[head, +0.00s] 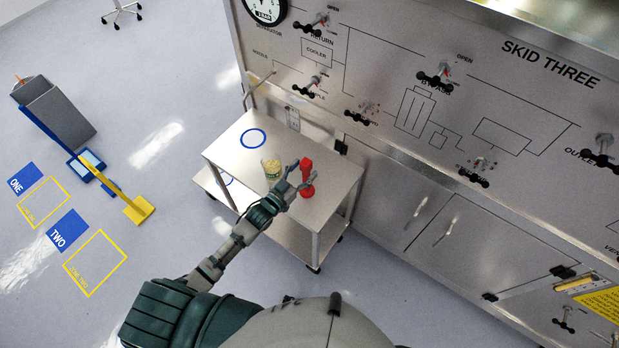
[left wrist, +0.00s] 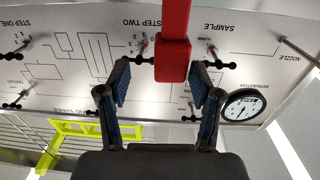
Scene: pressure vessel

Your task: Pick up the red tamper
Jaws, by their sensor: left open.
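The red tamper (head: 306,170) stands upright on the steel cart's top, near its right part. In the left wrist view the tamper (left wrist: 174,45) comes down from the top edge and ends in a wider block. My left gripper (head: 301,182) is at the tamper, with its arm reaching up from below. In the left wrist view the open gripper (left wrist: 162,85) has one finger on each side of the tamper's block, with a gap visible at both sides. The tamper's lower part is outside the wrist view. My right gripper is not in view.
A clear cup with yellowish contents (head: 271,170) stands just left of the tamper on the cart (head: 228,148). The skid panel (head: 400,60) with valve handles rises behind.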

